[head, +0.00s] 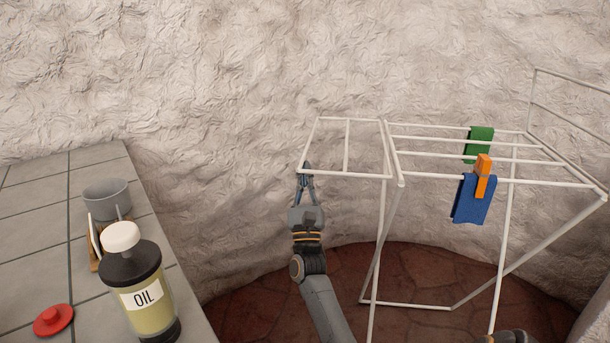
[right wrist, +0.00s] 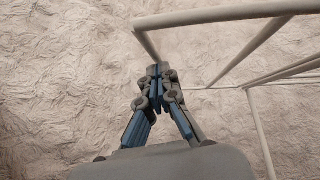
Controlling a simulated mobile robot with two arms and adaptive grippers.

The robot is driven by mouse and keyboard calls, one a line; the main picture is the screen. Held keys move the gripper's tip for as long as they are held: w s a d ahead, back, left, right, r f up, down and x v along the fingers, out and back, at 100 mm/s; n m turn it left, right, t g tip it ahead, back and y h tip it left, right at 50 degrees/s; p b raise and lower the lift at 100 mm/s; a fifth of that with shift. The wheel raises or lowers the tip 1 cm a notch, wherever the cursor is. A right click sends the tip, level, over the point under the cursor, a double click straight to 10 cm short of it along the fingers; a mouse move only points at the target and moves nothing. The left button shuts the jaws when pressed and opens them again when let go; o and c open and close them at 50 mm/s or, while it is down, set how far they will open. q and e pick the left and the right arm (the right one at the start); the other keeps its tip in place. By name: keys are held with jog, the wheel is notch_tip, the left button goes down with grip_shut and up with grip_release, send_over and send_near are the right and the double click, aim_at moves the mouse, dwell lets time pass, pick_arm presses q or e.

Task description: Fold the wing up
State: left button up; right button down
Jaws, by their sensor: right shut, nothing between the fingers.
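A white wire drying rack (head: 450,178) stands on the floor against the wall. Its left wing (head: 346,148) sticks out to the left, about level with the rack top. The right wing (head: 570,119) stands raised at an angle. My right gripper (head: 306,168) is at the wing's outer front corner, fingers shut and empty. In the right wrist view, the shut fingertips (right wrist: 155,78) are close to the wing's bars (right wrist: 215,14); whether they touch cannot be told.
A green cloth (head: 480,143) and a blue cloth (head: 473,200) with an orange clip (head: 482,175) hang on the rack. A tiled counter (head: 40,195) at left holds an oil bottle (head: 140,285), a grey pot (head: 107,199) and a red lid (head: 53,320).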

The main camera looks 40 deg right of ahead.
notch_tip(320, 180, up, 14)
jog(key=s+d+m+g+h+b, duration=0.25)
jog(key=m+g+h, duration=0.45)
jog(key=m+g, duration=1.05)
pick_arm(q)
jog(key=b+v, duration=0.2)
jog(key=v, duration=0.7)
jog(key=shift+w+a+t, duration=0.2)
jog(key=shift+w+t, duration=0.1)
jog(key=shift+w, duration=0.1)
pick_arm(e)
jog(key=s+d+r+m+g+y, duration=0.4)
jog(key=s+d+r+m+y, duration=0.2)
jog(key=s+d+r+m, duration=0.3)
jog(key=s+d+m, duration=0.1)
jog(key=s+m, duration=0.3)
jog(key=m, duration=0.2)
jog(key=shift+y, duration=0.4)
jog(key=shift+s+g, duration=0.2)
jog(key=shift+g, duration=0.25)
jog(key=shift+r, duration=0.1)
